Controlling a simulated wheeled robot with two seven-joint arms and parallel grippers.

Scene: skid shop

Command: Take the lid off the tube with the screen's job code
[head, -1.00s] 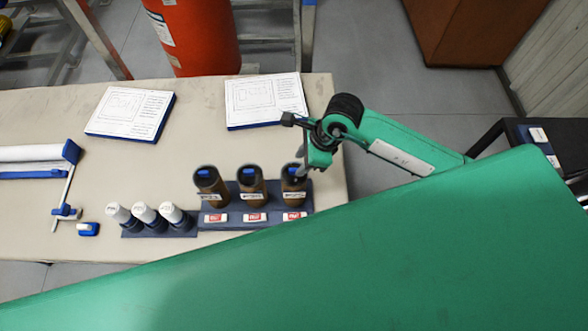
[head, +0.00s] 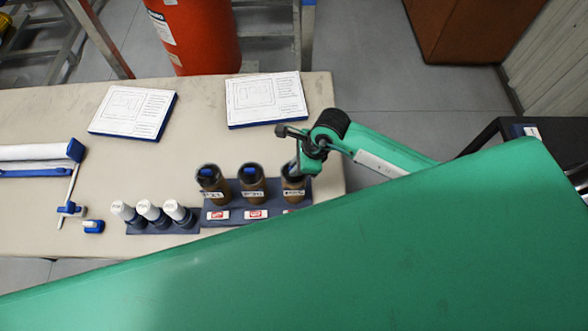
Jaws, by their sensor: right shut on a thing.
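Three brown tubes with dark tops stand in a dark blue rack (head: 234,216): the left tube (head: 216,188), the middle tube (head: 254,188) and the right tube (head: 294,188). Blue lids show on the left tube (head: 207,172) and the middle tube (head: 250,170). Each tube has a white label too small to read. My right gripper (head: 296,168) is at the top of the right tube, shut on its lid, which the fingers mostly hide. The right tube looks upright in the rack. My left gripper and the screen are not in view.
Three small white-capped bottles (head: 150,212) stand left of the rack. Two printed sheets on blue boards (head: 132,112) (head: 265,98) lie behind. A blue-ended roll holder (head: 40,160) is at left. A green part of mine hides the table's front.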

